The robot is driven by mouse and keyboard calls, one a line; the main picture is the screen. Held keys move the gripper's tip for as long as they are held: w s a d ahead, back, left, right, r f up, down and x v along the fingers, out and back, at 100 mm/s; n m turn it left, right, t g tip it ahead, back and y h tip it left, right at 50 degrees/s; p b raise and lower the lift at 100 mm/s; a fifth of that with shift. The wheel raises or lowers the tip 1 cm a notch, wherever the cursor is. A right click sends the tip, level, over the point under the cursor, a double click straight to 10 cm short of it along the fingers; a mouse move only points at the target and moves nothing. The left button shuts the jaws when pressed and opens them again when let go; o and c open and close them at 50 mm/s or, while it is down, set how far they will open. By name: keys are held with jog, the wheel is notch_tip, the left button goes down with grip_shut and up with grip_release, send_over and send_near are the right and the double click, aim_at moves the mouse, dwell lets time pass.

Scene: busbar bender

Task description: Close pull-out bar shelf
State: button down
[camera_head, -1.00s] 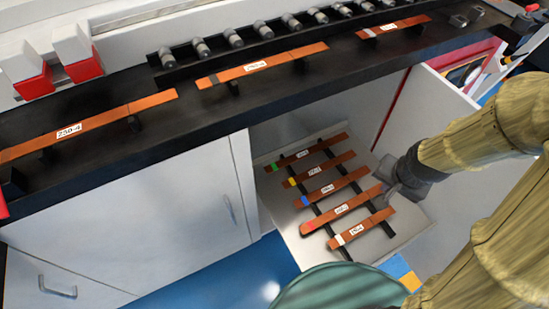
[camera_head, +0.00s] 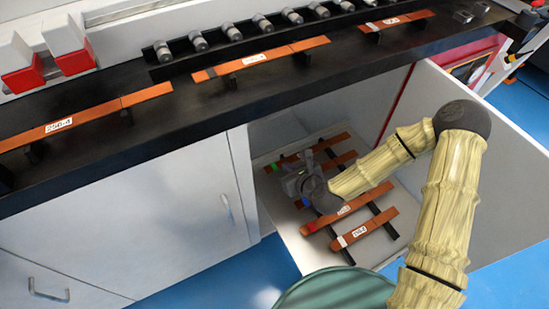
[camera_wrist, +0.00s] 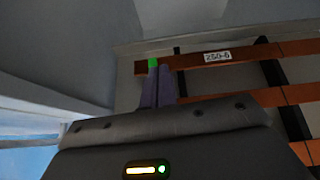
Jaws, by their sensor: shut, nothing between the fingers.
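The pull-out bar shelf (camera_head: 293,243) is a pale tray that sticks out of the cabinet below the black worktop. Several copper bars with coloured ends and white labels lie across two black rails on it. My gripper (camera_head: 292,186) is over the left part of the shelf and hides parts of the middle bars. In the wrist view my gripper (camera_wrist: 158,85) has its fingers together and empty, close to the green-ended bar (camera_wrist: 195,61). I cannot tell whether they touch it.
An open white cabinet door (camera_head: 500,140) stands to the right of the shelf. A closed white door (camera_head: 130,215) is to the left. The black worktop (camera_head: 190,105) above carries longer copper bars. Blue floor (camera_head: 240,285) shows in front.

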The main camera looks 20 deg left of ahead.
aim_at(270, 154)
jog(key=shift+a+m, duration=0.15)
jog(key=shift+m, duration=0.35)
jog(key=b+x, duration=0.2)
jog(key=x, duration=0.8)
jog(key=shift+w+r, duration=0.1)
jog(key=shift+w, duration=0.1)
jog(key=shift+s+a, duration=0.15)
